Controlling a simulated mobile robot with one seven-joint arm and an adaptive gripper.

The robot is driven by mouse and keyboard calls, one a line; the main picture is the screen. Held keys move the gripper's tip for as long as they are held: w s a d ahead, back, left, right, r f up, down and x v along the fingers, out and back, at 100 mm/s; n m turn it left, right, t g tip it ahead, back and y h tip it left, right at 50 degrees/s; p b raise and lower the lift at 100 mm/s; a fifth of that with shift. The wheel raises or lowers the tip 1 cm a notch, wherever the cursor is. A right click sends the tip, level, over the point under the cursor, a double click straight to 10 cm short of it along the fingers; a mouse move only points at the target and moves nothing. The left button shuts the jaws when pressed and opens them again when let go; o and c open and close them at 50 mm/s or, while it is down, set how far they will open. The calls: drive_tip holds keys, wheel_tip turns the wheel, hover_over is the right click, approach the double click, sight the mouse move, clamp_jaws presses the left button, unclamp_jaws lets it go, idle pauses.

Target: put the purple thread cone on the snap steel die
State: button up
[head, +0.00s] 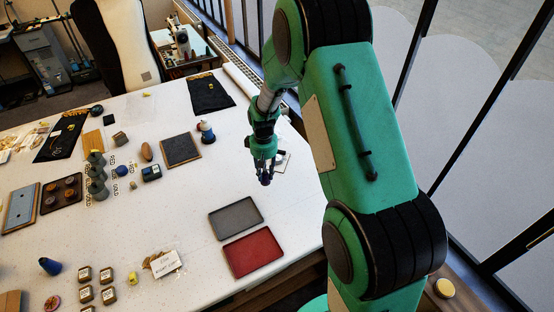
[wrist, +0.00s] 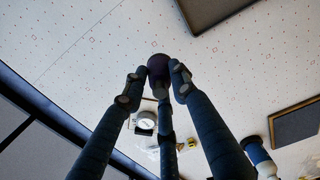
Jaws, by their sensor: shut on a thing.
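My gripper (head: 265,172) hangs over the white table, left of my green arm. In the wrist view its fingers (wrist: 158,80) are shut on a dark purple rounded thing, the purple thread cone (wrist: 158,66). Its lower part is partly hidden by the fingers. Beyond the fingers, a small round pale metal-looking piece on a light base (wrist: 145,121) lies on the table. It also shows partly behind my gripper in the head view (head: 284,161). I cannot tell for sure whether it is the snap steel die.
A grey tray (head: 235,217) and a red tray (head: 254,251) lie near the front edge. A dark square board (head: 181,150) and a blue-and-white bottle (head: 207,133) stand to the left. Small containers crowd the far left. Bare table surrounds my gripper.

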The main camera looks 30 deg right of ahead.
drive_tip(key=s+d+r+n, duration=0.1)
drive_tip(key=d, duration=0.7)
drive_tip(key=shift+s+d, duration=0.2)
drive_tip(key=shift+s, duration=0.2)
approach(277, 159)
drive_tip(key=shift+w+d+f+p, duration=0.15)
drive_tip(key=shift+w+d+p, duration=0.2)
drive_tip(key=shift+w+p, duration=0.1)
idle(0.4)
drive_tip(key=shift+f, duration=1.7)
